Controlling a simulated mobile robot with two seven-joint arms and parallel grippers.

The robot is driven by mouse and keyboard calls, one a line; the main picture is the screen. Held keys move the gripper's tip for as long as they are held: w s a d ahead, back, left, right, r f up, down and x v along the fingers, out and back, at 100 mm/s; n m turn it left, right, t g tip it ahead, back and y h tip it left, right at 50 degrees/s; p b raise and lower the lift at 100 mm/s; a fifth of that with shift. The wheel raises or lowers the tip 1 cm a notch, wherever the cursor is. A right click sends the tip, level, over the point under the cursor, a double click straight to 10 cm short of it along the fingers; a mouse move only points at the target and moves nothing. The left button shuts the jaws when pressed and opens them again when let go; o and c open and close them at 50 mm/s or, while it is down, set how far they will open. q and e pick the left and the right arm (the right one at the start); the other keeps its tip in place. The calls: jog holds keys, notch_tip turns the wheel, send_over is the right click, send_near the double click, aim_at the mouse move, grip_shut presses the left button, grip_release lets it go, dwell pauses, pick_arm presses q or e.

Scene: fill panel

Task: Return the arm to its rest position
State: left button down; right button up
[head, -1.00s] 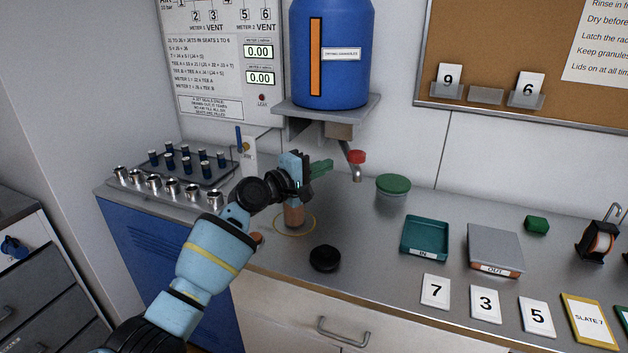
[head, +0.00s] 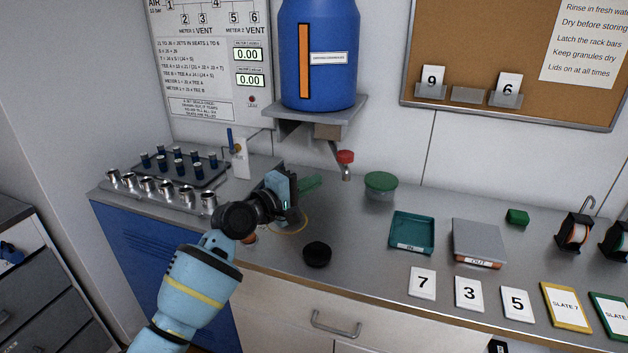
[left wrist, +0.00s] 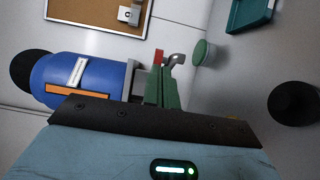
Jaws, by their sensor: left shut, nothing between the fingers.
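My left arm reaches in from the lower left of the head view. Its gripper (head: 309,185), with green fingers, is shut and empty above the steel counter (head: 350,217), left of and below the red-handled tap (head: 345,158). The shut green fingers (left wrist: 163,88) also show in the left wrist view, pointing towards the tap (left wrist: 175,59). A yellow ring (head: 296,233) on the counter is partly hidden behind the gripper. My right gripper is not in view.
A blue drum (head: 318,65) stands on a wall shelf behind the gripper. A black lid (head: 317,254) and green-lidded jar (head: 380,186) are nearby. Metal cups (head: 161,190) and a vial rack stand left. The teal IN tray (head: 411,234) lies right, with bare counter between.

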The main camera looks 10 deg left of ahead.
pick_arm(q)
jog(key=s+a+f+m+g+y, duration=0.1)
jog(key=s+f+m+y, duration=0.1)
jog(key=s+f, duration=0.55)
jog(key=s+f+m+g+y, duration=0.1)
jog(key=s+f, duration=0.3)
jog(key=f, duration=0.7)
jog(key=s+a+f+m+y, duration=0.1)
jog(key=s+f+m+y, duration=0.1)
jog(key=s+f, duration=0.55)
jog(key=s+a+f+m+g+y, duration=0.1)
jog(key=s+f+m, duration=0.3)
jog(key=s, duration=1)
jog(key=s+a+f+m+g+y, duration=0.1)
jog(key=s+f+m+g+y, duration=0.1)
jog(key=s+f, duration=0.8)
jog(key=s+m+g, duration=0.1)
jog(key=s+m, duration=0.1)
jog(key=s, duration=0.2)
jog(key=shift+a, duration=0.4)
